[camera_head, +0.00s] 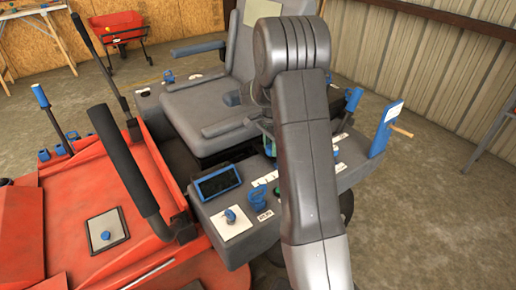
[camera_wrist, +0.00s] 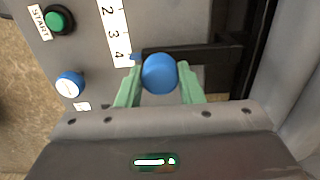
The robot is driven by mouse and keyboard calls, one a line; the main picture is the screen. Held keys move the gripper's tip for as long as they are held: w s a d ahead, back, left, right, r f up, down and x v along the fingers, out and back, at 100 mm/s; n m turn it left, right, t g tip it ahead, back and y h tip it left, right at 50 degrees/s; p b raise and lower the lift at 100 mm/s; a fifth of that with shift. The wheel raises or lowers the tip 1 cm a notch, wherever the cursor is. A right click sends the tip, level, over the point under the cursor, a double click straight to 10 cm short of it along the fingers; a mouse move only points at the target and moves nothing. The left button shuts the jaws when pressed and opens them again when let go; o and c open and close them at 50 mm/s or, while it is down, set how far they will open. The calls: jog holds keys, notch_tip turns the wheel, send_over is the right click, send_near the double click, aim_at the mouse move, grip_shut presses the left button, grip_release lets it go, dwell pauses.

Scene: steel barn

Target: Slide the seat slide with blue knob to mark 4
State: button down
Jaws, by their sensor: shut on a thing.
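The seat slide's round blue knob (camera_wrist: 160,73) is in the middle of the wrist view, on a dark slider bar. My gripper (camera_wrist: 160,68) has its two green fingers on either side of the knob and is shut on it. The number scale (camera_wrist: 115,35) stands left of the knob and shows 2, 3 and 4. A small blue pointer (camera_wrist: 135,57) on the slide lies beside the 4. In the head view my arm hides the knob; only a bit of green finger shows beside it.
A green START button (camera_wrist: 59,20) and a blue-rimmed dial (camera_wrist: 69,84) sit left of the scale. In the head view the grey seat (camera_head: 210,105) stands behind the console. A dark-handled lever (camera_head: 123,160) rises at left, and a blue-headed lever (camera_head: 385,128) at right.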

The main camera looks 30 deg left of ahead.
jog(key=shift+w+r, duration=0.1)
jog(key=shift+w, duration=0.1)
jog(key=c, duration=1)
grip_release()
jog(key=shift+w+d, duration=0.1)
jog(key=shift+d, duration=0.05)
notch_tip(320, 180, up, 14)
jog(key=p, duration=0.2)
jog(key=shift+f, duration=0.2)
